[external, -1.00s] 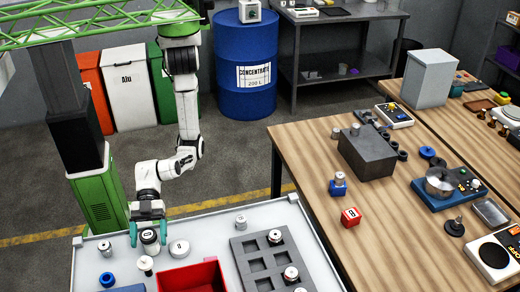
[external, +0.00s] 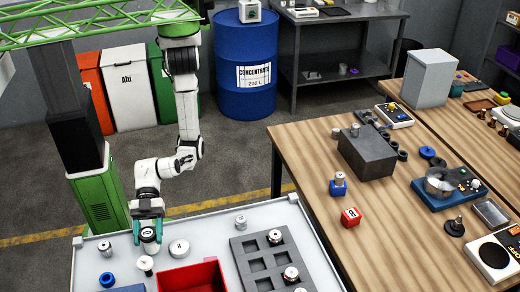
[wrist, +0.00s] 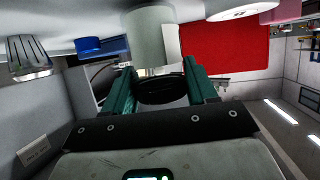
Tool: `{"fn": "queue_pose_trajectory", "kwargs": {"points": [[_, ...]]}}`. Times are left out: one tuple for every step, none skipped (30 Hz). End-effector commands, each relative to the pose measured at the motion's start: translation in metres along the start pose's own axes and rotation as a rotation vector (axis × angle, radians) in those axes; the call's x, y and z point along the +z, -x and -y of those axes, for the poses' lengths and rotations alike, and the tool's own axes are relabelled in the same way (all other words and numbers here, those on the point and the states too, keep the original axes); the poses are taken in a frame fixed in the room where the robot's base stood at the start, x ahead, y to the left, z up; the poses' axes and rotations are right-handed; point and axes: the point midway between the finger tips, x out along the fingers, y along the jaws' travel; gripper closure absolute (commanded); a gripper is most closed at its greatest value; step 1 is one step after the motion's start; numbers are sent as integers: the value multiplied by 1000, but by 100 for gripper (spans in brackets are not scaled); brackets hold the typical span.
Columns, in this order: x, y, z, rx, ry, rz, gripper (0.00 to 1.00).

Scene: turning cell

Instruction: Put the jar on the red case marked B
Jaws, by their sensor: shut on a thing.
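The jar (external: 149,241) is a white cylinder with a dark top, upright at the back left of the grey tray table. My gripper (external: 148,230) points down over it, with a teal finger on each side, shut on its upper part. In the wrist view my gripper (wrist: 164,82) has its fingers around a dark round top, and the pale body of the jar (wrist: 152,38) shows beyond. I cannot tell whether the jar touches the table. The small red case (external: 351,217) with a white marked label sits on the wooden table at right; its letter is hard to read.
A white disc (external: 179,248) and a white knobbed piece (external: 146,264) stand close to the jar. A red bin (external: 190,279) and a grey socketed block (external: 250,262) are farther right. A blue-based piece (external: 338,184) and a dark grey box (external: 366,152) stand behind the red case.

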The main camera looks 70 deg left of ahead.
Motion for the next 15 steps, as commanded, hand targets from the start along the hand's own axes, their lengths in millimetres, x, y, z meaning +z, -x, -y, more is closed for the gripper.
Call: {"fn": "queue_pose_trajectory", "kwargs": {"points": [[-5, 1, 1, -1, 1, -3, 81], [-8, 2, 1, -1, 1, -3, 81], [-13, 5, 0, 0, 1, -5, 81], [-18, 6, 1, -1, 1, -5, 81], [-22, 8, 1, -2, 1, -6, 81], [-27, 14, -1, 1, 0, -6, 81], [-30, 20, -4, 2, 0, -4, 81], [-34, 27, -6, 3, 0, -6, 81], [-39, 36, -9, 3, 1, -6, 81], [-44, 43, -11, 2, 0, -6, 81], [-48, 51, -14, 3, 1, -6, 81], [-55, 62, -16, 3, 1, -7, 81], [-60, 69, -19, 3, 1, -7, 81], [-64, 77, -21, 3, 1, -6, 81], [-62, 88, -26, 4, 0, -3, 81]]}}
